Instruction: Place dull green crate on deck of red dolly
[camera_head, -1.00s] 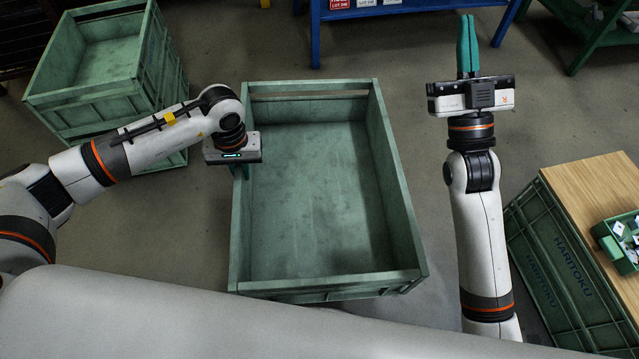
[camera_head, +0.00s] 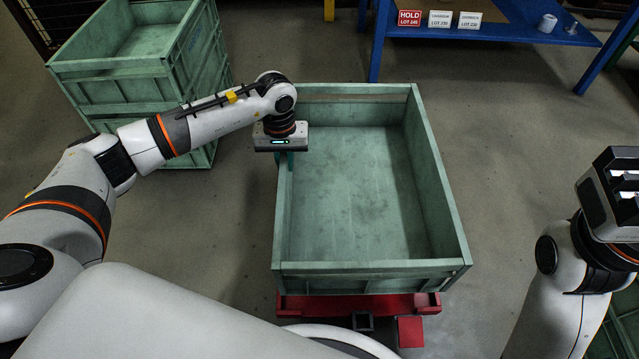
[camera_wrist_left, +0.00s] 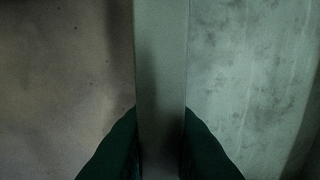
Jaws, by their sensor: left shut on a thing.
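The dull green crate (camera_head: 365,190) is empty and upright in the middle of the head view. The red dolly (camera_head: 385,304) shows beneath the crate's near edge; most of its deck is hidden under the crate. I cannot tell whether the crate touches the deck. My left gripper (camera_head: 288,158) is shut on the crate's left wall, with one finger on each side of the rim. The left wrist view shows the rim (camera_wrist_left: 160,70) between both dark green fingers (camera_wrist_left: 160,145). My right gripper (camera_head: 612,195) is at the right edge, apart from the crate; its fingers are not clear.
Other green crates (camera_head: 150,68) are stacked at the upper left. A blue table (camera_head: 505,40) with red and white lot signs (camera_head: 440,19) stands at the back. Bare floor (camera_head: 510,130) lies between the crate and my right arm.

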